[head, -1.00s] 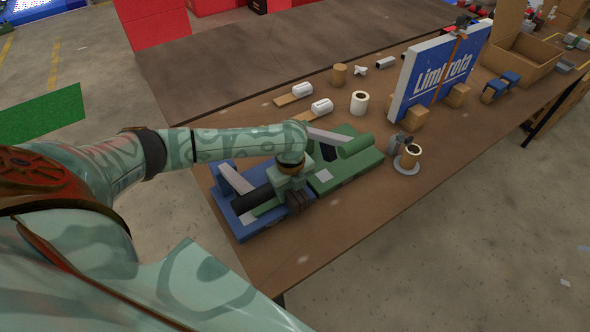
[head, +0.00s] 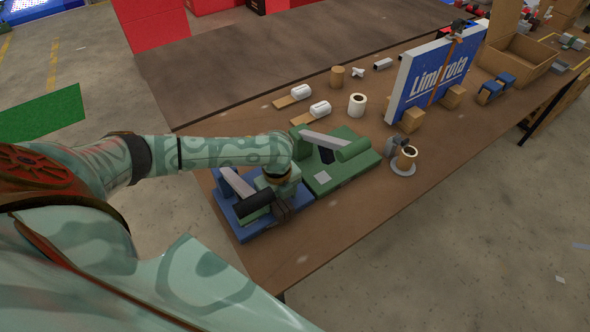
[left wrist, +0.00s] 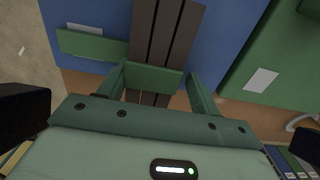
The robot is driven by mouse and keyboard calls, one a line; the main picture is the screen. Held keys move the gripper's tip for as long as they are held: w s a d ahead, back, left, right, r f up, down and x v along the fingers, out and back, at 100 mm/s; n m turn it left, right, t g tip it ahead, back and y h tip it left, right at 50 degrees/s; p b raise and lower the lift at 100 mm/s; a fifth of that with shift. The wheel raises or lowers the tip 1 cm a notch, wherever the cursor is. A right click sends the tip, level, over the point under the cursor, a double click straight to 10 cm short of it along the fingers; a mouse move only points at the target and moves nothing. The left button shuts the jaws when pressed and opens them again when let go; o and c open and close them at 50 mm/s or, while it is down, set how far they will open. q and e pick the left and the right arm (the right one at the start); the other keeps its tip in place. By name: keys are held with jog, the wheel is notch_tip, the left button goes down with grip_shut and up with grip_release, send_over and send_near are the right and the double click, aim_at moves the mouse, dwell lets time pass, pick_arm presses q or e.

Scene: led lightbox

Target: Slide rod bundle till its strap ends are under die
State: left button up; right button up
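My left gripper (head: 281,207) is low over the blue press base (head: 232,228), pointing down. In the left wrist view its green fingers (left wrist: 157,90) stand on both sides of a green crosspiece (left wrist: 153,78) and seem to touch its ends. The rod bundle (left wrist: 170,35), several dark rods side by side, runs up from between the fingers over the blue surface. A green bar (left wrist: 92,46) reaches left from the rods; it also shows in the head view (head: 256,216). A black cylinder (head: 252,205) sits by the grey lever (head: 236,182). Strap ends and die are not clear.
A green press (head: 335,178) with a grey lever stands just right of the gripper. The brown table's front edge is close below.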

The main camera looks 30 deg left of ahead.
pick_arm(q)
jog(key=shift+s+a+f, duration=0.1)
jog(key=shift+s+f, duration=0.2)
jog(key=shift+s, duration=0.15)
notch_tip(320, 180, up, 17)
jog(key=p, duration=0.4)
jog(key=shift+w+p, duration=0.35)
jog(key=shift+p, duration=0.05)
